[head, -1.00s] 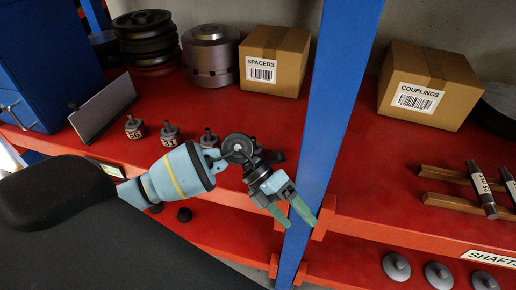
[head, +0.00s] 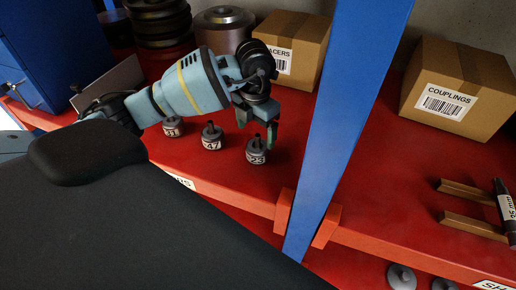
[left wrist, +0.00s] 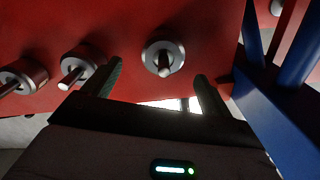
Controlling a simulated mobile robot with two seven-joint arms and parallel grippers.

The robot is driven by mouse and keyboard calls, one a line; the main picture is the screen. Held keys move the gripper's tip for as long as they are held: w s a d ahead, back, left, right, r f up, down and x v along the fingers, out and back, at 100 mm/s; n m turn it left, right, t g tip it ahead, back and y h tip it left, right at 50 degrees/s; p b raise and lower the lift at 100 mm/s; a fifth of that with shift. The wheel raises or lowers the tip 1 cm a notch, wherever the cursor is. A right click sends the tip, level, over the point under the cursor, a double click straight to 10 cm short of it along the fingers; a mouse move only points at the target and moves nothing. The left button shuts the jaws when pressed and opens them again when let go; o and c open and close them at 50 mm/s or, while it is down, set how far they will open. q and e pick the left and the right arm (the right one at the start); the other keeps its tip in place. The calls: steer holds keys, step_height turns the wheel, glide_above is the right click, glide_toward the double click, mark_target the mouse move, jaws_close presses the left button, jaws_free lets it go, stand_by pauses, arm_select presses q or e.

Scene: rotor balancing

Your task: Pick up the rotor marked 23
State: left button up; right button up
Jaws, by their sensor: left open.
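The rotor marked 23 (head: 256,150) is a small grey rotor with a shaft on top, upright on the red shelf. It also shows in the left wrist view (left wrist: 163,59), a little beyond and between my fingertips. My left gripper (head: 258,130) is open and empty, its fingers pointing down just above and behind the rotor marked 23 as seen from the head. In the left wrist view its two dark fingers (left wrist: 158,82) stand apart. The rotor marked 47 (head: 211,138) and the rotor marked 31 (head: 172,128) stand to the left. My right gripper is out of view.
A blue post (head: 345,130) rises close to the right of the gripper. A spacers box (head: 305,50) stands behind it. A couplings box (head: 450,85) is right of the post. Shelf (head: 225,175) in front of the rotors is clear.

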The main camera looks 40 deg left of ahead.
mark_target(258, 145)
arm_select(q)
steer(key=shift+w+f, duration=0.25)
steer(key=shift+f, duration=0.65)
steer(key=shift+s+d+f, duration=0.1)
steer(key=shift+f, duration=1.2)
steer(key=shift+s+d+f, duration=0.1)
steer(key=shift+f, duration=1.15)
steer(key=shift+c, duration=0.5)
steer(key=c, duration=1.7)
steer(key=shift+w+r, duration=0.1)
steer(key=shift+r, duration=0.05)
